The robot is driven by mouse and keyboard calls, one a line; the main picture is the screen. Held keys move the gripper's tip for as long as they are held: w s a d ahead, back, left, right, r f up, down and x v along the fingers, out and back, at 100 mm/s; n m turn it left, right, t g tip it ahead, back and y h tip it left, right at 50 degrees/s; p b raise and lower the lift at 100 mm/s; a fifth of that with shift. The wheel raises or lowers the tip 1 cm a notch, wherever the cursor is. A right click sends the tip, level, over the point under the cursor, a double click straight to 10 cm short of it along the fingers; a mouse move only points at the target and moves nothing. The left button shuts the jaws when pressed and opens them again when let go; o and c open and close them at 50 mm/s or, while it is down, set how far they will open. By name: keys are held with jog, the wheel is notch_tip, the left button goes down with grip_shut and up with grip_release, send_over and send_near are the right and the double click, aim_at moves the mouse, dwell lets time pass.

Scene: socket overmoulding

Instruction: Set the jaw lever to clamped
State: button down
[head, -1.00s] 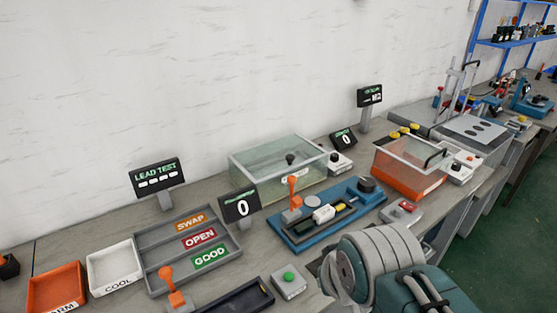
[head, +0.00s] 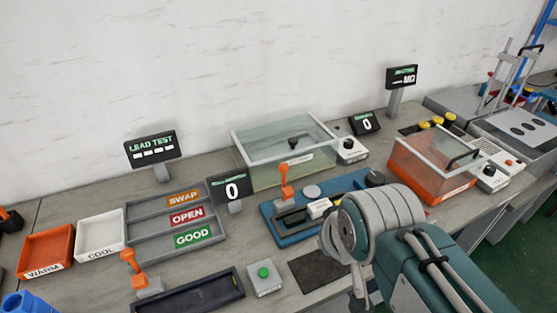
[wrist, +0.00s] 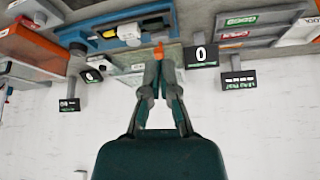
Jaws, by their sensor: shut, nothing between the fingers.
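An orange lever (head: 284,182) stands roughly upright at the left end of the blue fixture (head: 271,227); I take it as the jaw lever. A white block (head: 319,208) lies in the fixture beside it. In the wrist view, which is upside down, the orange lever (wrist: 158,54) shows just past the fingertips of my gripper (wrist: 160,72). My gripper is shut and empty; whether it touches the lever I cannot tell. In the head view my arm hides the fingers and the fixture's right front. A second orange lever (head: 129,263) stands at the front left.
A clear-lidded glass box (head: 270,150) stands behind the fixture, and an orange bin with a clear lid (head: 425,185) to its right. A counter display (head: 231,190), grey sorting tray (head: 140,237) and green-button box (head: 264,277) stand to its left. A dark mat (head: 312,274) lies in front.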

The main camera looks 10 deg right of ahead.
notch_tip(320, 180, up, 4)
jog(key=n+g+y, duration=0.1)
jog(key=n+g, duration=0.3)
jog(key=n, duration=0.1)
send_over(285, 185)
jog(key=s+a, duration=0.1)
jog(key=a, duration=0.1)
jog(key=w+f+n+g, duration=0.1)
jog(key=w+f+n, duration=0.1)
jog(key=w+f, duration=0.3)
jog(key=shift+w+a+f+g+y, duration=0.3)
jog(key=shift+w+a+f+y, duration=0.1)
jog(key=shift+w, duration=0.8)
jog(key=s+d+f, duration=0.1)
jog(key=s+f, duration=0.2)
jog(key=f, duration=0.6)
